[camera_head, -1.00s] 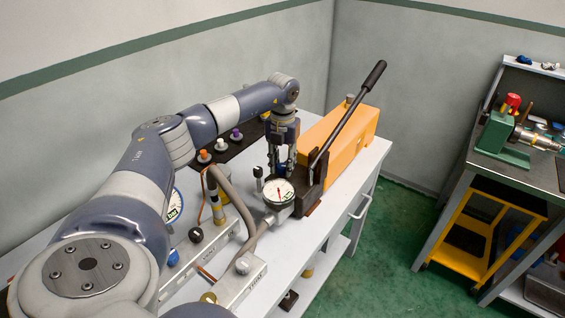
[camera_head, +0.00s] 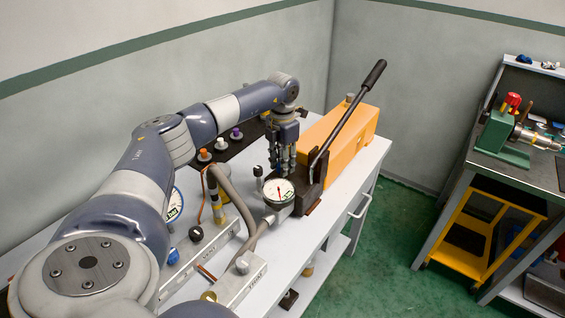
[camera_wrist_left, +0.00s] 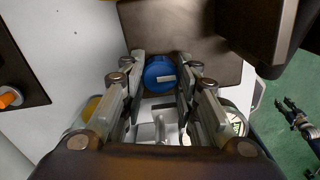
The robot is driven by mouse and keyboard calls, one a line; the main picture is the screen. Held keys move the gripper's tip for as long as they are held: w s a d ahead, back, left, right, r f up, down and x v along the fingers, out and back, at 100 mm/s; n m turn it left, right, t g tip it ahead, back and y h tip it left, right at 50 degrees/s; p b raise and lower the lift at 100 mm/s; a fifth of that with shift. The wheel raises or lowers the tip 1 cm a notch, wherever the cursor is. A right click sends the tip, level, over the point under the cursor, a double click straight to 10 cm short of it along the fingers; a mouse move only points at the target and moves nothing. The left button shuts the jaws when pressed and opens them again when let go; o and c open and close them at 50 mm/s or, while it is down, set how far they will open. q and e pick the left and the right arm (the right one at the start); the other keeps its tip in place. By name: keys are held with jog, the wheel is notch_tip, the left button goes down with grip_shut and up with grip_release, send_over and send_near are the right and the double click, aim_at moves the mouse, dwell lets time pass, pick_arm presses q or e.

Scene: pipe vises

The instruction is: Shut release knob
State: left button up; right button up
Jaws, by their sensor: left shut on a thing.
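The release knob (camera_wrist_left: 160,73) is a round blue knob with a pale bar across its face, in the left wrist view. My left gripper (camera_wrist_left: 161,82) is shut on it, with a finger on each side. In the head view my left gripper (camera_head: 281,172) points down beside the dark end block of the orange hand pump (camera_head: 343,140), just behind the dial gauge (camera_head: 279,192). The knob is hidden there by the fingers. What looks like my right gripper (camera_wrist_left: 294,112) shows small over the green floor, too small to tell its jaws.
The pump's long black lever (camera_head: 347,115) rises to the upper right. A grey hose (camera_head: 236,203) and small valve blocks with knobs lie on the white bench to the left. A second bench with a green vise (camera_head: 500,139) stands at the right across open floor.

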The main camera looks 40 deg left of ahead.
pick_arm(q)
jog(key=o, duration=1.1)
jog(key=shift+c, duration=0.2)
notch_tip(320, 180, up, 12)
dwell(0.4)
